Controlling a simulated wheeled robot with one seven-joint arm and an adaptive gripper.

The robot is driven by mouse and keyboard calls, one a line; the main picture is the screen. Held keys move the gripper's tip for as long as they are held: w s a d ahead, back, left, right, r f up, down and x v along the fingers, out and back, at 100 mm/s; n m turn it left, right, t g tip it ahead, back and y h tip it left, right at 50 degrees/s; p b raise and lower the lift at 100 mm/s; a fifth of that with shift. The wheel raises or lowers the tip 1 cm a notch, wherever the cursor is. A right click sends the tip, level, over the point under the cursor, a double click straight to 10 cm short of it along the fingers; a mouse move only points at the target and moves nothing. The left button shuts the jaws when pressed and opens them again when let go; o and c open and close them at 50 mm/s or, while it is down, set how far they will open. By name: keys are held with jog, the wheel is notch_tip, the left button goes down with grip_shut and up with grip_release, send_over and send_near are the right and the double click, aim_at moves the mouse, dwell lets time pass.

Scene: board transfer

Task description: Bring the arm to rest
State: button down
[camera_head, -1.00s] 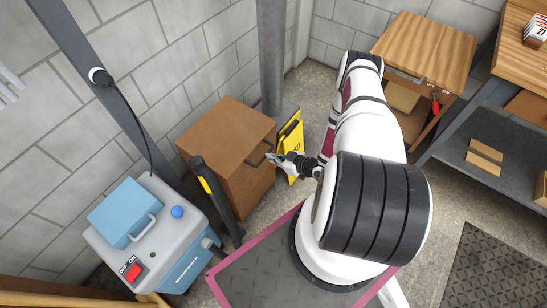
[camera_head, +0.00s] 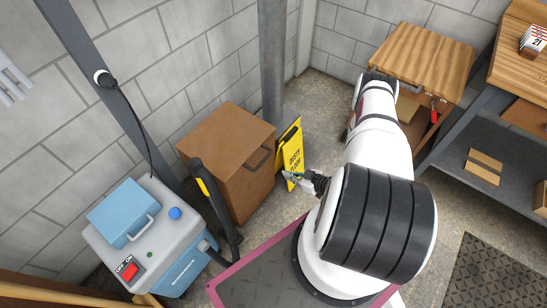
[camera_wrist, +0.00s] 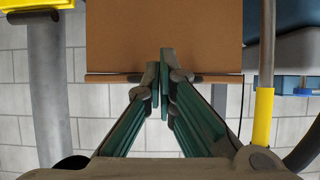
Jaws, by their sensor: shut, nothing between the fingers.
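My gripper (camera_head: 291,179) is at the middle of the head view, held out to the left of my white arm, in front of the yellow sign. It is empty. In the wrist view, my gripper (camera_wrist: 163,85) shows two green fingers with their tips brought together, and nothing is between them. The brown cabinet (camera_head: 222,135) with a dark handle stands to the left of the gripper. A brown box shape (camera_wrist: 160,35), likely the same cabinet, fills the upper middle of the wrist view behind the fingertips.
A yellow sign (camera_head: 291,150) stands by a grey post (camera_head: 272,60). A wooden table (camera_head: 425,55) and shelves (camera_head: 490,150) are at right. Floor is open at lower right.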

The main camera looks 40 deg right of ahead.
jog(key=w+d+r+n+g+h, duration=0.1)
jog(key=w+d+r+g+h, duration=0.1)
jog(key=w+d+r, duration=0.5)
jog(key=w+d+r+g+h, duration=0.1)
jog(key=w+d+r, duration=0.35)
jog(key=r, duration=0.45)
jog(key=w+a+r+m+g+h, duration=0.1)
jog(key=w+a+r+h, duration=0.15)
jog(key=r, duration=0.95)
jog(key=w+a+r+g+h, duration=0.1)
jog(key=w+r, duration=0.2)
jog(key=r, duration=1)
jog(key=s+a+r+m, duration=0.1)
jog(key=s+a+r, duration=0.45)
jog(key=r, duration=0.35)
jog(key=s+a+r+m, duration=0.2)
jog(key=s+a+r, duration=0.3)
jog(key=a+r, duration=0.3)
jog(key=s+a+r+g+y, duration=0.1)
jog(key=s+a+r, duration=0.2)
jog(key=s+a, duration=0.3)
jog(key=s+a+r+y, duration=0.1)
jog(key=s+a+r, duration=0.2)
jog(key=s+a, duration=0.4)
jog(key=s, duration=0.7)
jog(key=shift+m+g+y, duration=0.3)
jog(key=shift+g+y, duration=0.05)
jog(key=shift+g, duration=0.05)
